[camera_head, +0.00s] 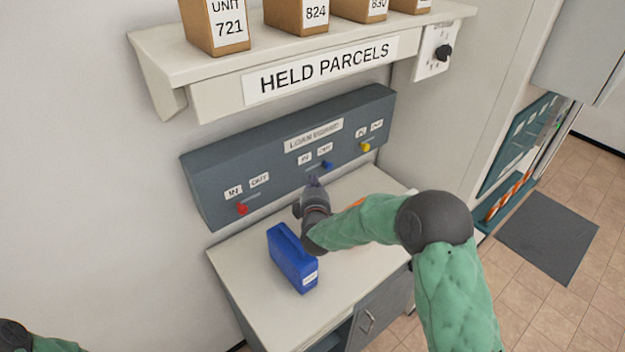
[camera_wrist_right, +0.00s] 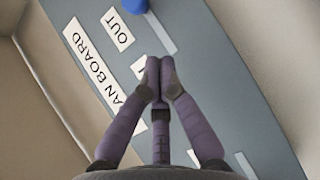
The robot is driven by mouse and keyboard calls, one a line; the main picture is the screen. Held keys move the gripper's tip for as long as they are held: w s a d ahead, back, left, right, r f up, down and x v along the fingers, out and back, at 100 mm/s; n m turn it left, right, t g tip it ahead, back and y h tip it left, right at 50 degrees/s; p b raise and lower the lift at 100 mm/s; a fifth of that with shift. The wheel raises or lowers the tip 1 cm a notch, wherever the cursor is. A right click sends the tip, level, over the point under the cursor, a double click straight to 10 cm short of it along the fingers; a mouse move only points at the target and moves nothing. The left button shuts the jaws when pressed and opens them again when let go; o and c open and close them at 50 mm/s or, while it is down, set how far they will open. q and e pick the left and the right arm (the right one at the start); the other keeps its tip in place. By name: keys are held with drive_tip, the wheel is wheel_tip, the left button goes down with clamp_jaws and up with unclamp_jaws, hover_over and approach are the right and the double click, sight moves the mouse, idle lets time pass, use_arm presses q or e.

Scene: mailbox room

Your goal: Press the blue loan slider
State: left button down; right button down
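The blue loan slider (camera_head: 326,165) is a small blue knob on the dark grey loan board (camera_head: 222,187), below its OUT label. It shows in the right wrist view (camera_wrist_right: 135,5) at the top edge, partly cut off, near OUT. My right gripper (camera_head: 314,182) is in front of the board, a little left of and below the blue knob. In the wrist view the right fingers (camera_wrist_right: 159,76) are together, with nothing seen between them. The knob is apart from the fingertips there. Whether the fingertips touch the board I cannot tell. My left gripper is out of view.
A red knob (camera_head: 242,208) is left and a yellow knob (camera_head: 366,147) right on the board. A shelf (camera_head: 165,52) with several boxes overhangs the board.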

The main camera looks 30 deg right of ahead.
drive_tip(key=v, duration=0.7)
drive_tip(key=shift+s, duration=0.35)
